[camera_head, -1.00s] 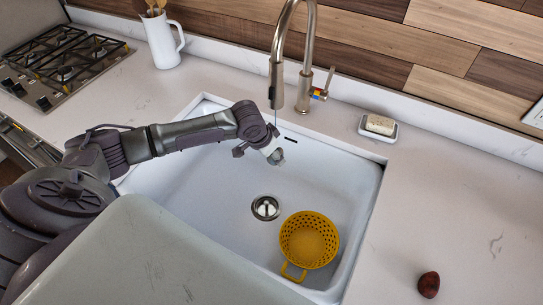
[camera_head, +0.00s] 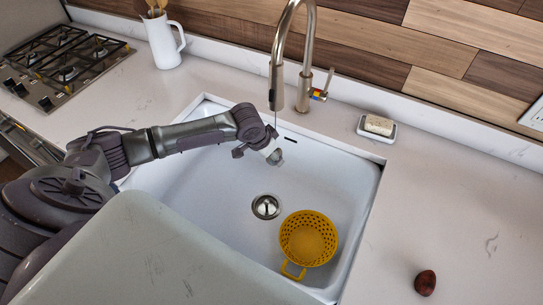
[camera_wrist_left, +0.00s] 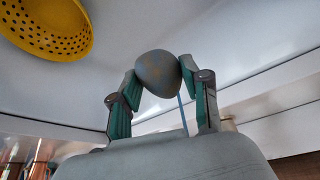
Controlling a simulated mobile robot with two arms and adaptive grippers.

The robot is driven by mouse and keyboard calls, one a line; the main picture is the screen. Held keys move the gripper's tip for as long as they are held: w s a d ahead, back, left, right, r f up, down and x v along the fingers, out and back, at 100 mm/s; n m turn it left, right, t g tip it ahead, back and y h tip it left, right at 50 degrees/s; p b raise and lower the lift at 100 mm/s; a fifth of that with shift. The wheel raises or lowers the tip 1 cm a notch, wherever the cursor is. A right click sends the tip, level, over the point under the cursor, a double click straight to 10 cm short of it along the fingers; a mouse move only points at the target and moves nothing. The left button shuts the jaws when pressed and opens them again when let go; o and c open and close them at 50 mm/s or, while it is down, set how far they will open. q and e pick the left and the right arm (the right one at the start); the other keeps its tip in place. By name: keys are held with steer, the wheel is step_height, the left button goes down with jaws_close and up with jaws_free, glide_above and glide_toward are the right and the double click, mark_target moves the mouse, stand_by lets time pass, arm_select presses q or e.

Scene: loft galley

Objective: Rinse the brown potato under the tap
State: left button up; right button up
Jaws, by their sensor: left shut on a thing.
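My left gripper (camera_head: 274,155) is shut on a rounded, grey-brown potato, which shows clearly between its green-padded fingers in the left wrist view (camera_wrist_left: 158,73). It holds the potato above the white sink basin (camera_head: 210,170), below the tap's spout. In the head view the potato is small and partly hidden by the gripper. The tap (camera_head: 308,55) has a steel gooseneck. A thin stream of water (camera_head: 276,119) drops from its spout towards the gripper, and a bluish strip (camera_wrist_left: 183,115) shows beside the potato in the wrist view. My right gripper is not in view.
A yellow perforated colander (camera_head: 308,238) stands in the basin, right of the drain (camera_head: 266,207). A dark reddish-brown, potato-like item (camera_head: 425,283) lies on the right counter. A soap dish (camera_head: 377,130) sits behind it, and a white jug (camera_head: 163,42) stands back left by the hob (camera_head: 65,62).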

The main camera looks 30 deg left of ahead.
arm_select(q)
steer(key=shift+w+d, duration=0.1)
steer(key=shift+s+d+r+p, duration=0.1)
steer(key=shift+s+d+p, duration=0.5)
steer(key=shift+p, duration=0.15)
steer(key=s+d+p, duration=0.4)
steer(key=d, duration=0.1)
stand_by(0.4)
stand_by(0.8)
